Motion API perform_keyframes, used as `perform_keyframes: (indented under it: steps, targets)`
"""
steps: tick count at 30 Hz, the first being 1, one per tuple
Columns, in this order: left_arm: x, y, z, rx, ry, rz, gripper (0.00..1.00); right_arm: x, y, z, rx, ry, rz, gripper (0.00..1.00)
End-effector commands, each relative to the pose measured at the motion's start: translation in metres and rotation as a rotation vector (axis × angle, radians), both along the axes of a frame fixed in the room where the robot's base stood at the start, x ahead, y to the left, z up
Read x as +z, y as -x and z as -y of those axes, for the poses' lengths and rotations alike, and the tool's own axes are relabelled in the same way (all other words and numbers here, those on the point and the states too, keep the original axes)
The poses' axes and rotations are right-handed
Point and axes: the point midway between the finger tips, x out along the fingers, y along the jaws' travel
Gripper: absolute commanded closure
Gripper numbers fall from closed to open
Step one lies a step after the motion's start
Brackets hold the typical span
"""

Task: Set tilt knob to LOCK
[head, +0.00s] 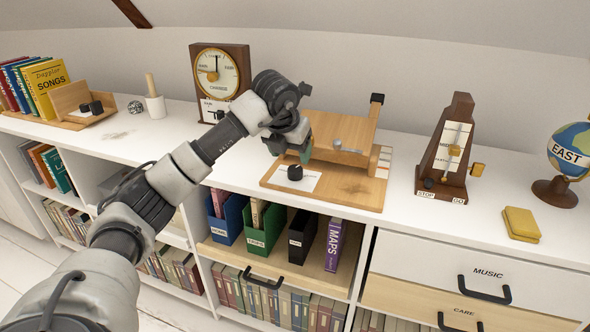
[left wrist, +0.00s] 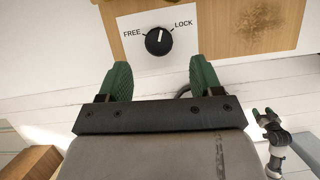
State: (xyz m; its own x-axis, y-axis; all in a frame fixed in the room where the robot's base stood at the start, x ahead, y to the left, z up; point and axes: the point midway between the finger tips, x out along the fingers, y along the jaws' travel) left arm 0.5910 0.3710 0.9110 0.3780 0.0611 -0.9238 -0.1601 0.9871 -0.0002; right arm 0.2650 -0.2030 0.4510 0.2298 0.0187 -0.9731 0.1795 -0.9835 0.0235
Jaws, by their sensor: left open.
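The tilt knob (head: 295,172) is a black round knob on a white label plate at the front of a wooden stand (head: 340,190). In the left wrist view, the knob (left wrist: 158,41) has FREE printed to its left and LOCK to its right. Its white pointer line points up, between the two words. My left gripper (head: 291,150) is above and behind the knob in the head view. Its green fingers (left wrist: 160,80) are apart and empty, not touching the knob. My right gripper (left wrist: 266,116) shows small at the right of the left wrist view.
A clock (head: 219,72) stands behind my left arm. A metronome (head: 449,148), yellow sponge-like block (head: 521,223) and globe (head: 570,150) stand to the right. Free white top lies between the stand and metronome.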

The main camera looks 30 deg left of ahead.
Motion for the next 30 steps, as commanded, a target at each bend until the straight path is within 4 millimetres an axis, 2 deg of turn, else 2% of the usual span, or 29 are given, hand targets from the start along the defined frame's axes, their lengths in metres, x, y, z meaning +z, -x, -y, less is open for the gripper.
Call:
perform_keyframes:
  steps: [1, 3, 9, 14, 22, 30]
  targets:
    - [-0.013, -0.003, -0.001, 0.001, 0.000, -0.005, 0.35, 0.003, -0.001, 0.000, 0.000, -0.001, 0.003, 0.32]
    - [-0.025, -0.009, -0.002, 0.000, 0.001, -0.004, 0.35, 0.008, -0.002, 0.000, -0.001, 0.000, 0.006, 0.32]
    - [-0.050, -0.020, -0.003, 0.000, 0.000, -0.002, 0.35, 0.021, -0.004, 0.000, -0.002, -0.001, 0.012, 0.32]
    - [-0.059, -0.023, -0.004, -0.001, -0.002, -0.001, 0.35, 0.026, -0.005, 0.000, -0.003, -0.002, 0.016, 0.32]
    - [-0.060, -0.024, -0.004, -0.001, -0.002, -0.001, 0.35, 0.027, -0.005, 0.000, -0.003, -0.001, 0.015, 0.32]
    - [-0.059, -0.024, -0.004, -0.002, -0.001, -0.001, 0.75, 0.027, -0.005, -0.001, -0.003, -0.002, 0.016, 0.32]
